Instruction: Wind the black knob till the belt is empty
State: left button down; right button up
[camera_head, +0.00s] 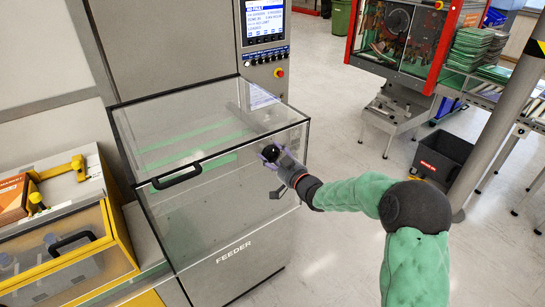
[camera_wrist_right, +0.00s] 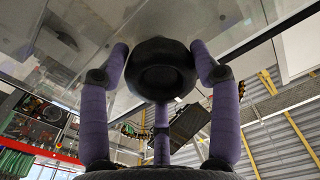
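The black knob (camera_head: 271,153) sits on the right part of the feeder's front. My right gripper (camera_head: 280,160) is at this knob, reaching in from the right. In the right wrist view the knob (camera_wrist_right: 160,70) fills the space between my purple fingers (camera_wrist_right: 160,58), whose tips lie against its two sides. Through the feeder's clear cover I see long green strips (camera_head: 188,137) lying inside; reflections blur them, and I cannot tell belt from load there. My left gripper is not in view.
The feeder (camera_head: 235,255) has a black handle (camera_head: 176,178) on its front. A control screen (camera_head: 264,20) stands behind it. A yellow-framed machine (camera_head: 80,250) is at the left. A red-framed machine (camera_head: 400,40) and a dark bin (camera_head: 440,155) stand at the right. Open floor lies between.

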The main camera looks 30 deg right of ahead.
jog(key=shift+a+f+m+p, duration=0.15)
jog(key=shift+f+m+p, duration=0.2)
jog(key=shift+m, duration=0.25)
jog(key=m+p, duration=0.3)
jog(key=m, duration=0.2)
jog(key=shift+a+m, duration=0.1)
jog(key=shift+m, duration=0.3)
jog(key=m+p, duration=0.2)
jog(key=m, duration=0.2)
jog(key=shift+s+a+m, duration=0.1)
jog(key=shift+m, duration=0.2)
jog(key=m+p, duration=0.2)
jog(key=m, duration=0.1)
jog(key=m+p, duration=0.2)
jog(key=m, duration=0.2)
jog(key=shift+r, duration=0.1)
jog(key=m+p, duration=0.2)
jog(key=m, duration=0.1)
jog(key=shift+m, duration=0.4)
jog(key=m+p, duration=0.2)
jog(key=m, duration=0.3)
jog(key=shift+r, duration=0.15)
jog(key=shift+r+m+p, duration=0.1)
jog(key=shift+m+p, duration=0.65)
jog(key=shift+m, duration=0.35)
jog(key=shift+r, duration=0.1)
